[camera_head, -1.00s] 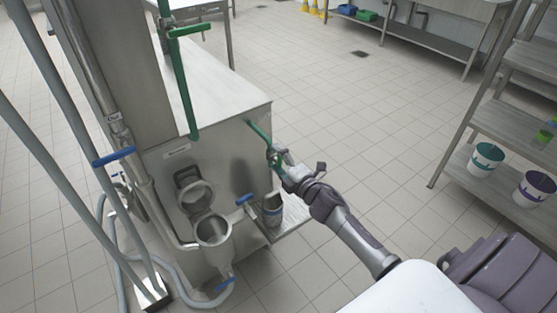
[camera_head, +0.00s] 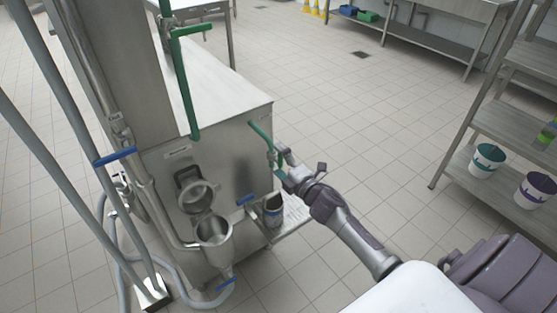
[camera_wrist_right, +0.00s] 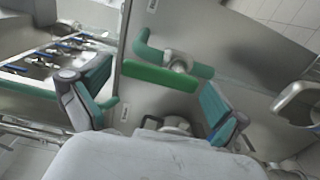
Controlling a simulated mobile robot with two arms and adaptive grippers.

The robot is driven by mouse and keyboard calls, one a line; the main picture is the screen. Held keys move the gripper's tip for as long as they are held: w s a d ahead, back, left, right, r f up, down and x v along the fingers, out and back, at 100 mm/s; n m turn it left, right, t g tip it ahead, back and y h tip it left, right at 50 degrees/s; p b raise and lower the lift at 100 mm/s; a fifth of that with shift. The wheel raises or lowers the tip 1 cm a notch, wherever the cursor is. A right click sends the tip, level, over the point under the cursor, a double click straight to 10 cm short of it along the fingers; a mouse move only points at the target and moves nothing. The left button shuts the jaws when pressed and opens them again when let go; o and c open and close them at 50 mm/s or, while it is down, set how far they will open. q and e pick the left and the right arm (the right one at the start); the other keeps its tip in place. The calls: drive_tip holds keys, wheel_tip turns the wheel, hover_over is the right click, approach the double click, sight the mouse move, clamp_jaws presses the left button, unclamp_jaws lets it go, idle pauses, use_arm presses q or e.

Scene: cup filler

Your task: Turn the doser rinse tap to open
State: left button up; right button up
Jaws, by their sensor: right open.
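A green-handled tap (camera_head: 261,134) is on the side of the steel machine, beside my right gripper. I take it for the doser rinse tap; I can read no label on it. In the right wrist view its green bar handle (camera_wrist_right: 168,77) lies crosswise between the fingers, with a metal valve body behind it. My right gripper (camera_head: 281,162) is open, and its teal-padded fingers stand on either side of the handle in the wrist view (camera_wrist_right: 157,84). I cannot tell whether either finger touches it. My left gripper is not in view.
The steel machine (camera_head: 222,97) has a hopper (camera_head: 213,232) and a small side shelf with a cup (camera_head: 272,206). Blue-handled taps (camera_head: 114,157) and another green tap (camera_head: 190,31) are on the left. A shelf rack with buckets (camera_head: 487,160) stands right. The floor between is clear.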

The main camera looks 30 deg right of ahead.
drive_tip(key=s, duration=1.2)
drive_tip(key=shift+d, duration=0.45)
